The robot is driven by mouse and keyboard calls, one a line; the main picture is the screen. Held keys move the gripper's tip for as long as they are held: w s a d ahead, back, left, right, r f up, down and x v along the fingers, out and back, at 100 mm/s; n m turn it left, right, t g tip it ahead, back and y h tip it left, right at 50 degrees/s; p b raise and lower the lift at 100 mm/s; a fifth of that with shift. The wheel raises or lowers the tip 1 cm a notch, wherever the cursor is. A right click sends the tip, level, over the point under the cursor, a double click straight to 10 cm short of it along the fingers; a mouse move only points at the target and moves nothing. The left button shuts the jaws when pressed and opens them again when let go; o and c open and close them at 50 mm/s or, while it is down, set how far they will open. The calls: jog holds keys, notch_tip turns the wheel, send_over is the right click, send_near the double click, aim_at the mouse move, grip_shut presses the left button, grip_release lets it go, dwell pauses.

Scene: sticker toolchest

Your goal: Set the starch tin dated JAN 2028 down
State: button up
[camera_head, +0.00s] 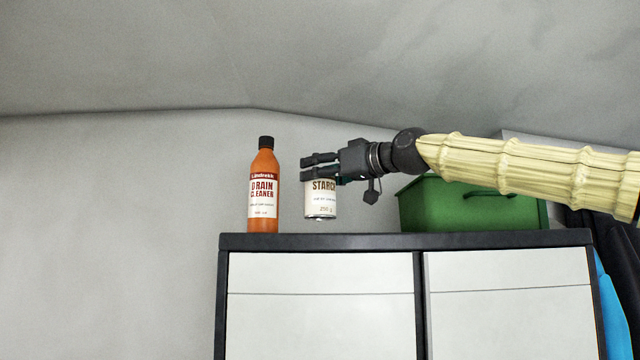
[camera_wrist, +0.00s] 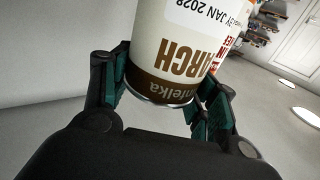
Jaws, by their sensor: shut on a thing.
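The starch tin (camera_head: 321,204) is white with a brown band and is held upright by my gripper (camera_head: 318,167). In the wrist view the tin (camera_wrist: 170,50) shows upside down, with a white label reading JAN 2028. The fingers of my gripper (camera_wrist: 160,95) are closed on both sides of it. In the head view the tin's lower end is close above the top of the cabinet (camera_head: 330,241). A small gap seems to show under it, though the low view makes the exact height hard to judge.
An orange drain cleaner bottle (camera_head: 264,190) stands upright on the cabinet top, left of the tin and apart from it. A green box (camera_head: 460,207) stands to the right, behind my arm. Some bare cabinet top lies between the tin and the box.

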aim_at(319, 219)
jog(key=shift+w+a+f, duration=0.1)
jog(key=shift+w, duration=0.1)
jog(key=shift+a+f+p, duration=0.2)
jog(key=shift+f+p, duration=0.6)
jog(key=shift+s+d+f, duration=0.1)
jog(key=shift+d+f, duration=0.1)
jog(key=shift+f, duration=0.5)
jog(key=shift+a+f, duration=0.1)
jog(key=o, duration=1.6)
jog(key=shift+f, duration=0.1)
jog(key=shift+o, duration=0.2)
